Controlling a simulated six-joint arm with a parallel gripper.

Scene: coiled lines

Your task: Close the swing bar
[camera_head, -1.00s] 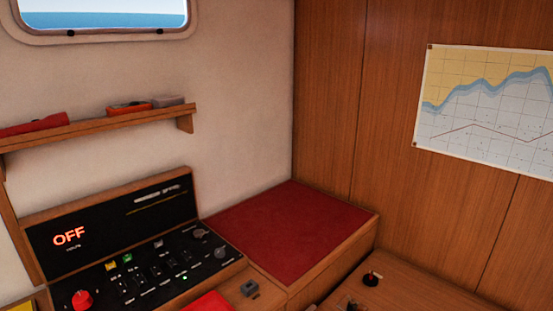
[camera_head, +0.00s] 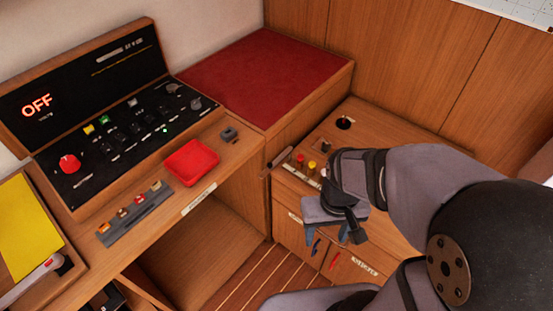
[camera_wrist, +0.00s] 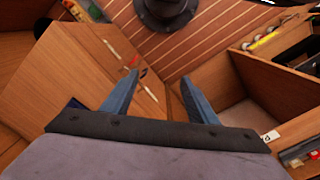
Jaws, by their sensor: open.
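My gripper (camera_head: 327,238) is open and empty, its blue fingers pointing down in front of the cabinet with the labelled fronts. In the wrist view its two fingers (camera_wrist: 160,82) stand apart with nothing between them. A short dark bar (camera_head: 280,157) sticks out at the left edge of the right-hand counter, up and to the left of my gripper. I cannot tell for sure whether it is the swing bar. A red handle (camera_head: 335,261) and a blue handle (camera_head: 316,247) show on the cabinet fronts below my gripper. My arm hides part of the counter and cabinet.
A control panel (camera_head: 120,140) reading OFF stands at the left. A red tray (camera_head: 191,162) and a grey rack (camera_head: 137,215) sit on the desk. Red and yellow knobs (camera_head: 312,165) stand on the right counter. The striped floor (camera_head: 255,285) is open below.

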